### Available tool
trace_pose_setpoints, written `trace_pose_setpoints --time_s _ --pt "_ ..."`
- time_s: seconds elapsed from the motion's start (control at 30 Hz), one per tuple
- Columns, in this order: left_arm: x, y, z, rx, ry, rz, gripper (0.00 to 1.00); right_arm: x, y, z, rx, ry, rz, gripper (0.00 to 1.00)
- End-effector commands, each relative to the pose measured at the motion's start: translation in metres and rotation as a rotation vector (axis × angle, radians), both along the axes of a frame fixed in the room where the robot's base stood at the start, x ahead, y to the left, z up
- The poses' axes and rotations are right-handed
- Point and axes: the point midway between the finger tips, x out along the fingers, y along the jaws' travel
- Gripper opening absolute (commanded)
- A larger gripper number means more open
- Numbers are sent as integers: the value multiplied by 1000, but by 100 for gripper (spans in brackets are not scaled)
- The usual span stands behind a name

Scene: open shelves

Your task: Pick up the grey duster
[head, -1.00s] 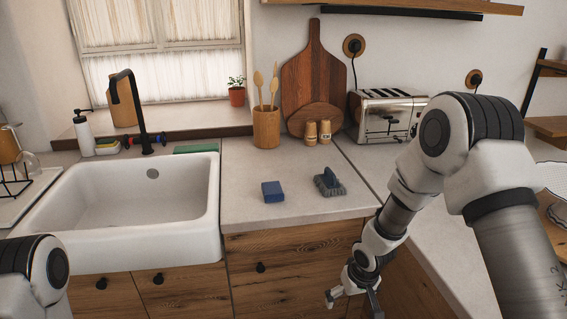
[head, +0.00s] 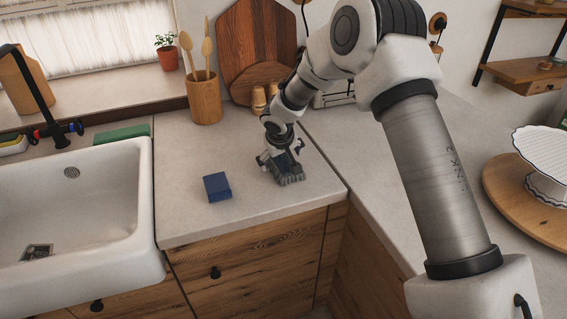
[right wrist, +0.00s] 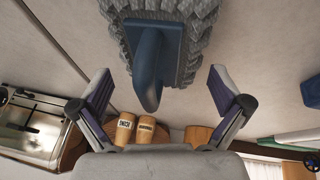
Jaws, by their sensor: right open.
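The grey duster (head: 288,176) lies on the countertop, right of the blue sponge, partly hidden by my right gripper in the head view. In the right wrist view the duster (right wrist: 187,12) shows a fluffy grey pad with a blue-grey handle (right wrist: 148,75) pointing toward the gripper. My right gripper (head: 281,156) is over the duster. In the right wrist view the right gripper (right wrist: 160,88) is open, with one finger on each side of the handle and clear gaps between. My left gripper is not in view.
A blue sponge (head: 217,187) lies left of the duster. A utensil holder (head: 204,100), a cutting board (head: 255,50) and two shakers stand behind, near a toaster (head: 334,95). The white sink (head: 75,210) is left. The counter's front edge is close.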

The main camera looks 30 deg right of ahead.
Motion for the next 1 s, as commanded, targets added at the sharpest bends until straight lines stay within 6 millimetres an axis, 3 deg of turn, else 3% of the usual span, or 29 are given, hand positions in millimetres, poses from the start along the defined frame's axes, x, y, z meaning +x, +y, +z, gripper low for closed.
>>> trace_pose_setpoints --time_s 0.23,0.43,0.47,0.97,1.0 --pt "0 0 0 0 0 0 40 2 -1 -5 1 -2 1 100" --pt "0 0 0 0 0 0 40 2 -1 -5 1 -1 1 29" --pt "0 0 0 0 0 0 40 2 -1 -5 1 0 0 26" --pt "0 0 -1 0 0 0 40 0 -1 -6 2 6 -2 24" --pt "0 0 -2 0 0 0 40 0 -1 -4 3 6 -3 18"
